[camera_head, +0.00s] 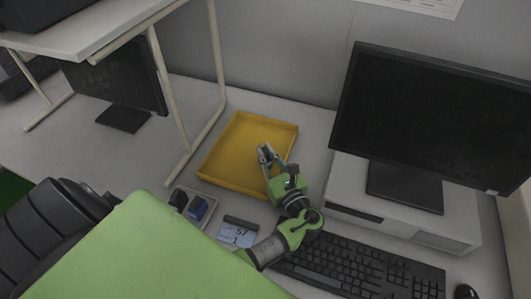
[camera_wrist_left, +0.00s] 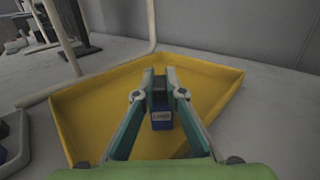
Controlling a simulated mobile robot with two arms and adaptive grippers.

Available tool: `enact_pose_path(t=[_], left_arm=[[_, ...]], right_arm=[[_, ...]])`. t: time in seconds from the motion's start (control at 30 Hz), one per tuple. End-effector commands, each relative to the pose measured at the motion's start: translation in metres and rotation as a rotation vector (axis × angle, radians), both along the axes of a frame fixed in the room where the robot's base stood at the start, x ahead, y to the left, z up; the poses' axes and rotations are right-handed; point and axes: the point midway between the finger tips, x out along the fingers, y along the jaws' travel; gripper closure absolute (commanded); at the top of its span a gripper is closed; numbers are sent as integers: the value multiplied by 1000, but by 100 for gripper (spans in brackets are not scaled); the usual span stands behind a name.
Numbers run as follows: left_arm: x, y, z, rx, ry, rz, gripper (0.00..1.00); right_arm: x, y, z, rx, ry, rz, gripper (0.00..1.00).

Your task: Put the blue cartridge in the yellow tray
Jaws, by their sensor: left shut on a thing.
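The yellow tray (camera_head: 222,160) lies on the desk in the middle of the head view. Its wall and floor also fill much of the left wrist view (camera_wrist_left: 80,100). My left gripper (camera_head: 264,152) is over the tray, pointing into it. In the left wrist view its fingers (camera_wrist_left: 161,78) are shut on a blue cartridge (camera_wrist_left: 160,121) with a dark grey upper part and a pale label. Whether the cartridge touches the tray floor, I cannot tell. My right gripper is not in view.
A small holder (camera_head: 184,214) with a black cartridge (camera_head: 179,199) and another blue cartridge (camera_head: 198,209) stands left of my arm. A small display (camera_head: 238,232), keyboard (camera_head: 350,262) and monitor (camera_head: 425,120) are nearby. A white riser leg (camera_head: 200,140) stands left of the tray.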

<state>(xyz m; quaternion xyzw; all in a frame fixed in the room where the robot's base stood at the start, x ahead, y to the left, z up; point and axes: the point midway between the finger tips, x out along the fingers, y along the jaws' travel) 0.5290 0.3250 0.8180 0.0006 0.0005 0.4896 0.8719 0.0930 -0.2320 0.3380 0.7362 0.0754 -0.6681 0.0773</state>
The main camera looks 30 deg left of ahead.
Motion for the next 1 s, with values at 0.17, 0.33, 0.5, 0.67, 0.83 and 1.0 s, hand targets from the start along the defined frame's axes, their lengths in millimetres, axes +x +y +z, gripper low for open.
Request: enact_pose_path(t=[0.17,0.33,0.5,0.67,0.83,1.0], left_arm=[[0,0,0,0,-1,0,100],[0,0,-3,-1,-1,0,100],[0,-1,-4,-1,0,0,73],[0,0,-4,-1,0,0,73],[0,0,1,-1,0,0,73],[-13,-22,-3,-4,0,-2,73]], right_arm=[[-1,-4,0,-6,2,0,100],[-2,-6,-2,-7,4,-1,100],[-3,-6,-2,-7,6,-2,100],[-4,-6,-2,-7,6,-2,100],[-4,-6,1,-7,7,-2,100],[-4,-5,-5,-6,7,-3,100]])
